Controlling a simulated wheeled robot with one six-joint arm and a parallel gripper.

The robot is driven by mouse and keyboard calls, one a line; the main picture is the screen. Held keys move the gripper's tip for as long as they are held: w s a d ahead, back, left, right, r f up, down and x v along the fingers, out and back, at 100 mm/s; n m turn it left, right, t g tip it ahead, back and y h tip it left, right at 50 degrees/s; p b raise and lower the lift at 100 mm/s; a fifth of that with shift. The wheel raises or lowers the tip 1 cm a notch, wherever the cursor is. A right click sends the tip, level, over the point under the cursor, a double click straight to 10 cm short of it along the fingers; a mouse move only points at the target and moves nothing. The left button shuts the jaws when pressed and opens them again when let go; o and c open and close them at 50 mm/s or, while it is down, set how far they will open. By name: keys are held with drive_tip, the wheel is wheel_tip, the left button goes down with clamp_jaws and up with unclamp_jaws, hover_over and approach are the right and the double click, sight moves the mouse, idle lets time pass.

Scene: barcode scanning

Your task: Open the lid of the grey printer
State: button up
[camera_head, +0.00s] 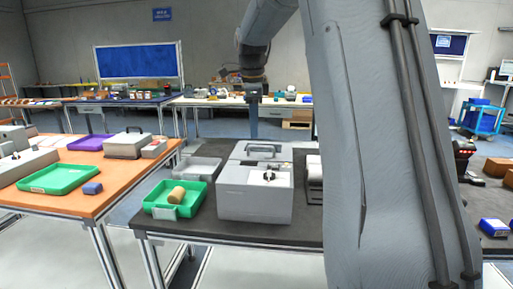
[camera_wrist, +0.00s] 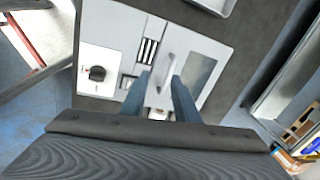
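The grey printer (camera_head: 252,203) stands on the dark table, with a white panel and a black knob on its front part. Its lid (camera_head: 262,150) lies flat at the back of the top and looks closed. In the wrist view the printer (camera_wrist: 125,32) is seen from above, and the pale lid handle (camera_wrist: 166,66) shows ahead of the fingers. My gripper (camera_head: 253,137) hangs above the rear of the printer, pointing down. In the wrist view its two blue fingers (camera_wrist: 160,76) are apart with nothing between them. Their height above the handle is hard to tell.
A green tray (camera_head: 157,210) with a brown cylinder (camera_head: 177,195) and a grey tray (camera_head: 199,164) sit left of the printer. A dark-and-white device (camera_head: 314,180) stands close on its right, partly hidden by my arm. An orange table (camera_head: 110,190) is further left.

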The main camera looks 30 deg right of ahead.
drive_tip(key=w+d+r+m, duration=0.1)
drive_tip(key=d+m, duration=0.1)
hover_over(257, 157)
wheel_tip(257, 157, down, 7)
drive_tip(key=shift+d+f+p, duration=0.1)
drive_tip(key=shift+p, duration=0.3)
clamp_jaws()
